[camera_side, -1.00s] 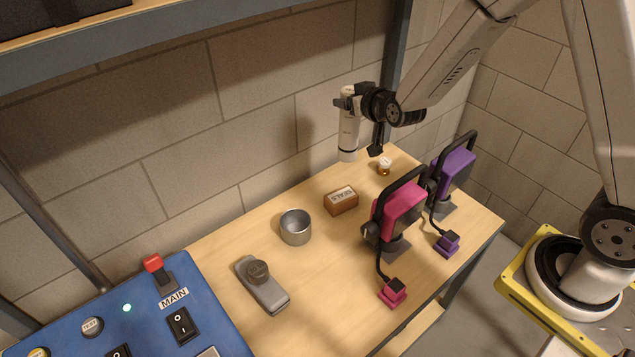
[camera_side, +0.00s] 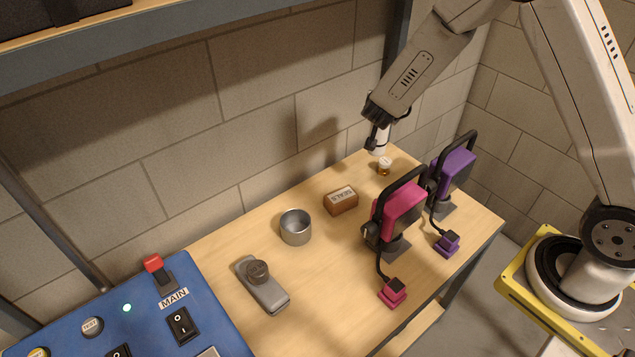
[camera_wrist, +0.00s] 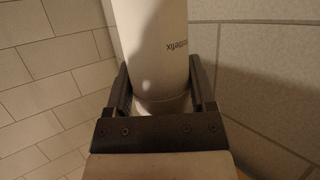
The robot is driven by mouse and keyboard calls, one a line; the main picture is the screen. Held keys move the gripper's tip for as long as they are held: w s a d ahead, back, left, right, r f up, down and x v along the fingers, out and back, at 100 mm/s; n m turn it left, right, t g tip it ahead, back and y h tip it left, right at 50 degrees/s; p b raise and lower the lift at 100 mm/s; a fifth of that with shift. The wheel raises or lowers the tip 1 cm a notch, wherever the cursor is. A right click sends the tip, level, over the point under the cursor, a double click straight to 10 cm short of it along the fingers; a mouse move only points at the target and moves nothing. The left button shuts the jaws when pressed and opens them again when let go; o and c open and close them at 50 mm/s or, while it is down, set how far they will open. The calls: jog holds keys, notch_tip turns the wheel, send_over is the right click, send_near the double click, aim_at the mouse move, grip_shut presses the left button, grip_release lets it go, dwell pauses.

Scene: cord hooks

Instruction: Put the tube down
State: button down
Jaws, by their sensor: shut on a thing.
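The tube (camera_wrist: 155,45) is white with dark lettering and fills the space between the fingers of my gripper (camera_wrist: 160,95) in the wrist view. My gripper is shut on it. In the side view the tube (camera_side: 381,143) shows only in part below my wrist, near the back right corner of the table. My gripper (camera_side: 378,133) is mostly hidden there by my own arm. The tube's lower end is just above or behind a small amber jar (camera_side: 384,166) in the picture. I cannot tell whether the tube touches the table.
The wooden table (camera_side: 330,270) holds a brown SEALS box (camera_side: 341,201), a metal cup (camera_side: 296,227), a grey tool (camera_side: 263,285), a pink lamp (camera_side: 398,210) and a purple lamp (camera_side: 452,172). A blue panel (camera_side: 150,320) is at the front left. The brick wall is close behind.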

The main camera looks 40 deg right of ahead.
jog(key=s+d+f+m+g+h, duration=0.1)
jog(key=s+f+m+g+h, duration=0.1)
jog(key=s+f+m+g, duration=0.3)
jog(key=shift+s+d+f+m+g+h, duration=0.4)
jog(key=shift+s+m+g, duration=0.35)
jog(key=shift+m+g, duration=0.65)
jog(key=shift+f, duration=0.1)
jog(key=shift+f, duration=2.8)
jog(key=shift+f, duration=2.25)
grip_release()
